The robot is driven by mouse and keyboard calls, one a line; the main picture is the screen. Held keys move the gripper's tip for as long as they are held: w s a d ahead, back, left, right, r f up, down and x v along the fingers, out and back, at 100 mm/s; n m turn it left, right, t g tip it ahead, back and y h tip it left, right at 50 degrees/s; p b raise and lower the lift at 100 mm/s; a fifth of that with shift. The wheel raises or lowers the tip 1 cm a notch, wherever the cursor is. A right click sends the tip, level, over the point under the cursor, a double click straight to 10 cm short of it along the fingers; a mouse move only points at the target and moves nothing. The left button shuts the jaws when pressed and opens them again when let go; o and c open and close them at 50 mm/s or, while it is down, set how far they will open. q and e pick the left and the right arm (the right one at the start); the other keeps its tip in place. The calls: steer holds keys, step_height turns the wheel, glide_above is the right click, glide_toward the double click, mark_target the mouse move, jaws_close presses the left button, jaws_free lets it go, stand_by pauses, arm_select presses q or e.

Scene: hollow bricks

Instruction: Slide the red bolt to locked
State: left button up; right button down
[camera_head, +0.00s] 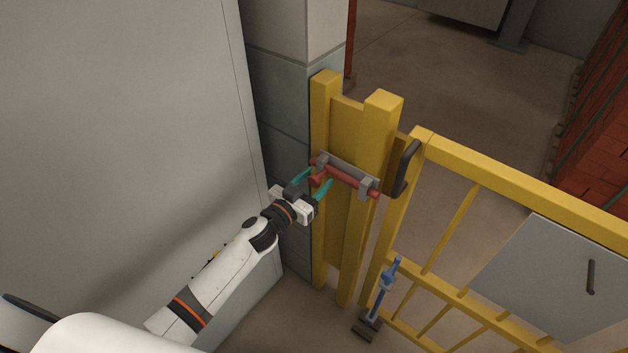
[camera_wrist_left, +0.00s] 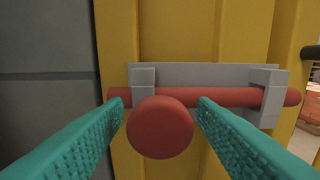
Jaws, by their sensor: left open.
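The red bolt (camera_head: 350,181) lies across two grey brackets on a grey plate (camera_head: 349,171) fixed to the yellow gate post (camera_head: 372,140). Its round red knob (camera_wrist_left: 161,127) sticks out toward the camera near the left bracket in the left wrist view. My left gripper (camera_head: 317,184) is open, with its teal fingers on either side of the knob. In the left wrist view a gap shows between the knob and each finger. The bolt's right end (camera_wrist_left: 292,97) reaches just past the right bracket. My right gripper is out of view.
The yellow gate (camera_head: 510,186) with a dark handle (camera_head: 406,168) stands right of the post. A grey panel (camera_head: 545,275) hangs on it, and a blue-handled tool (camera_head: 386,277) stands at its foot. A block wall (camera_head: 283,110) is close on the left.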

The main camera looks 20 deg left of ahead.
mark_target(349, 184)
arm_select(q)
jaws_close()
steer(key=d, duration=0.2)
steer(key=s+d, duration=0.1)
steer(key=d, duration=0.1)
steer(key=s+d, duration=0.1)
steer(key=d, duration=0.1)
steer(key=shift+s+d+p, duration=0.2)
steer(key=shift+d+p, duration=0.1)
steer(key=shift+f, duration=0.1)
steer(key=shift+c, duration=1.9)
jaws_free()
steer(key=o, duration=0.3)
steer(key=shift+o, duration=0.4)
steer(key=shift+d, duration=0.1)
